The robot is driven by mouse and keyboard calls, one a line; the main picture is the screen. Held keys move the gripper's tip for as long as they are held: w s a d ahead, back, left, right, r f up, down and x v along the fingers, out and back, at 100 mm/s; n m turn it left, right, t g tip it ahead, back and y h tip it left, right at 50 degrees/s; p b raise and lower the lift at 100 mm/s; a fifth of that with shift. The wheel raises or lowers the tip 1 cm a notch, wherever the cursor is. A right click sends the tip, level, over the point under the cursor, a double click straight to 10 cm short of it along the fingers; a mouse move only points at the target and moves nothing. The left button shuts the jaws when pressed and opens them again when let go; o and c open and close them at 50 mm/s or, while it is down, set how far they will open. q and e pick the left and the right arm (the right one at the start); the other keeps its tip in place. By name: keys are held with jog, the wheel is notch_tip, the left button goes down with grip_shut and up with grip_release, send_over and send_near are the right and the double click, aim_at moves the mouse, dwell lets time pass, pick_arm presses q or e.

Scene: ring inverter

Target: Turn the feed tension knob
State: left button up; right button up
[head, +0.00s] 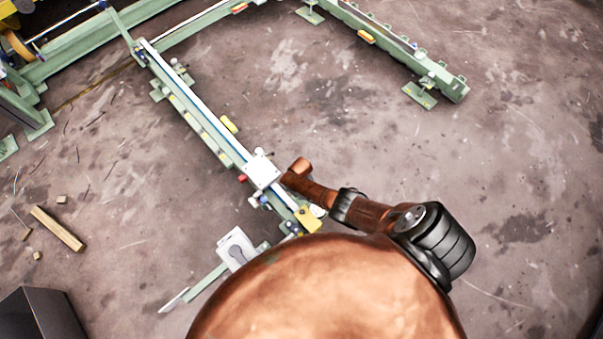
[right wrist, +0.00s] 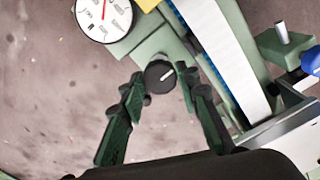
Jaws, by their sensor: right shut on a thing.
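The feed tension knob (right wrist: 160,76) is a small round black knob with a white pointer mark, on a green block of the machine in the right wrist view. The mark points right and slightly up. My right gripper (right wrist: 163,76) is shut on it, with one dark green finger on each side. In the head view my copper arm reaches the green feed rail (head: 205,120); I cannot make out the knob or the right gripper there. My left gripper is not in view.
A white dial gauge with a red needle (right wrist: 104,14) sits above left of the knob. The pale rail strip (right wrist: 215,55), a metal post (right wrist: 281,33) and a blue knob (right wrist: 313,60) are to its right. A wooden stick (head: 58,229) lies on the floor at left.

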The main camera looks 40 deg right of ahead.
jog(key=shift+s+m, duration=0.1)
jog(key=shift+m, duration=1.9)
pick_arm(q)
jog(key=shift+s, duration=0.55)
pick_arm(e)
jog(key=shift+m, duration=0.4)
jog(key=o, duration=1.1)
jog(key=shift+o, duration=0.2)
